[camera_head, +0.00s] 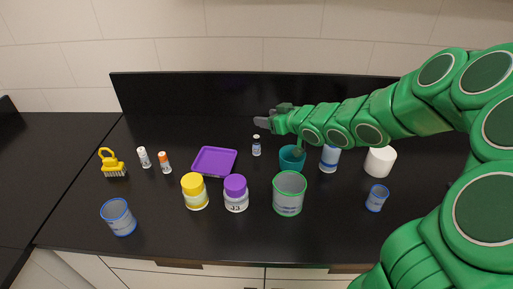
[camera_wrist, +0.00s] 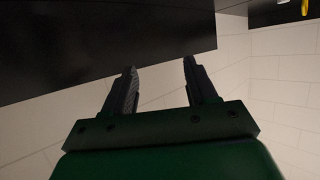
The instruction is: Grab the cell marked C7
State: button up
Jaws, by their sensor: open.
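No marking C7 can be read in either view. I cannot tell whether either is the cell. A small vial with a dark label (camera_head: 256,147) stands near the middle. My gripper (camera_head: 264,122) is over the back of the counter, above and behind the vial. In the wrist view my gripper (camera_wrist: 160,66) has its two fingers apart with nothing between them.
A purple tray (camera_head: 213,161), a yellow brush (camera_head: 112,164), a yellow-lidded jar (camera_head: 194,191), a purple-lidded jar (camera_head: 236,193), a green-rimmed beaker (camera_head: 289,194) and a teal cup (camera_head: 291,160) stand around. A black panel (camera_head: 190,95) rises behind. Counter between the brush and tray is partly clear.

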send_near(257, 137)
jog(key=x, duration=0.4)
jog(key=shift+w+f, duration=0.1)
jog(key=shift+w, duration=0.1)
jog(key=shift+x, duration=3.95)
jog(key=shift+s, duration=0.1)
jog(key=c, duration=1.1)
jog(key=shift+o, duration=0.2)
